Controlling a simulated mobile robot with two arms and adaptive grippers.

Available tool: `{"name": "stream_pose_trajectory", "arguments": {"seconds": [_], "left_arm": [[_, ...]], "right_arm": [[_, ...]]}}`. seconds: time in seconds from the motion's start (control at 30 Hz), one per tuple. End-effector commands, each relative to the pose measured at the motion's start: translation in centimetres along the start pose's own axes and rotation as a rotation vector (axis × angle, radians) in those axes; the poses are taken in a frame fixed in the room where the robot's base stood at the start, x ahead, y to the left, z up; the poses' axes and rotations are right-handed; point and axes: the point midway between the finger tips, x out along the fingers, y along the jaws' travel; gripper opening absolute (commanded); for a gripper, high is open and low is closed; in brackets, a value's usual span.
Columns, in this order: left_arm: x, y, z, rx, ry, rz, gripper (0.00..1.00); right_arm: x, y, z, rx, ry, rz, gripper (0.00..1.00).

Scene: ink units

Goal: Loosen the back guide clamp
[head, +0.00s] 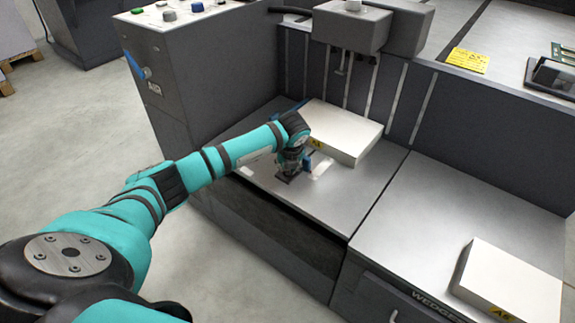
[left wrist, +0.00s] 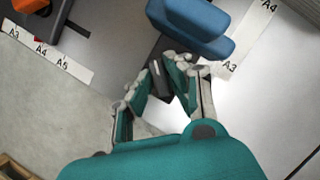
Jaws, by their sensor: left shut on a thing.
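My left gripper (head: 289,174) is low over the steel feed table, in front of the paper stack. In the left wrist view its fingers (left wrist: 163,82) are closed on a small dark clamp piece (left wrist: 157,74), which the fingers partly cover. A blue guide (left wrist: 195,25) is right beside the clamp piece, and a blue part shows by the gripper in the head view (head: 308,160). A white size scale marked A3 and A4 (left wrist: 247,38) runs beside the guide. Whether the clamp is tight or loose cannot be seen. My right gripper is not in view.
The white paper stack (head: 342,130) stands just behind the gripper. A second stack (head: 508,284) is on the right table. A grey control cabinet (head: 215,65) rises at the left. Another size scale (left wrist: 50,55) and an orange part (left wrist: 30,5) show in the left wrist view.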

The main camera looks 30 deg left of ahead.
Motion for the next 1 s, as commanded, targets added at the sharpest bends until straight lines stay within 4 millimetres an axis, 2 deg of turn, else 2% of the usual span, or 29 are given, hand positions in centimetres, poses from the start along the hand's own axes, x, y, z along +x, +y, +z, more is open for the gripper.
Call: {"name": "stream_pose_trajectory", "arguments": {"seconds": [0.13, 0.17, 0.3, 0.33, 0.67, 0.77, 1.0], "left_arm": [[0.0, 0.0, 0.0, -0.002, 0.0, 0.0, 0.0], [0.0, 0.0, 0.0, -0.002, 0.0, 0.0, 0.19], [0.0, 0.0, 0.0, -0.002, 0.0, 0.0, 0.37], [0.0, 0.0, 0.0, -0.001, 0.0, 0.0, 0.38], [-0.5, 0.0, 0.1, 0.0, -0.001, -0.002, 0.38], [-1.8, -0.1, 0.1, 0.0, -0.003, -0.003, 0.38], [-7.0, -0.1, 0.2, 0.0, -0.005, -0.004, 0.38]], "right_arm": [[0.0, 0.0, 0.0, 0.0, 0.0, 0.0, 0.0], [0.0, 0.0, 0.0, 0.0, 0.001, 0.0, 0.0], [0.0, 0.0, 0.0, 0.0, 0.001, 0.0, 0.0], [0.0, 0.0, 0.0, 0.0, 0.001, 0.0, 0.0], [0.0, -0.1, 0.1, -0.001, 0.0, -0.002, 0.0], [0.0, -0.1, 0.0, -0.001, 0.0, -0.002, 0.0], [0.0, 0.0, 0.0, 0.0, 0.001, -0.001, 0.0]]}}
